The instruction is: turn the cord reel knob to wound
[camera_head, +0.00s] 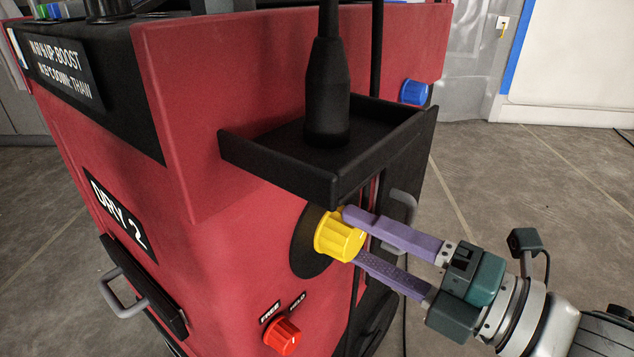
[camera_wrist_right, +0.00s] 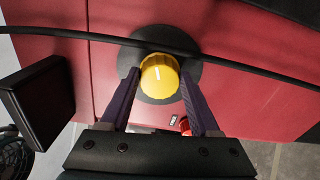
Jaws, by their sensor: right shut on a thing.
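A ribbed yellow knob (camera_head: 336,236), which I take for the cord reel knob, sits on a round black plate (camera_head: 303,246) on the red machine's side. The label for its positions is not in view. My right gripper (camera_head: 354,234) has its purple fingers on either side of the knob, shut on it. In the right wrist view the knob (camera_wrist_right: 159,78) sits between the fingertips, with a short pale mark on its face. My left gripper is not in view.
A black tray (camera_head: 270,160) holding a black handheld piece (camera_head: 328,90) juts out just above the knob. A red FREE/HELD knob (camera_head: 282,335) is below. A black cord (camera_wrist_right: 60,32) crosses above the yellow knob in the wrist view. A blue knob (camera_head: 414,92) is farther back.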

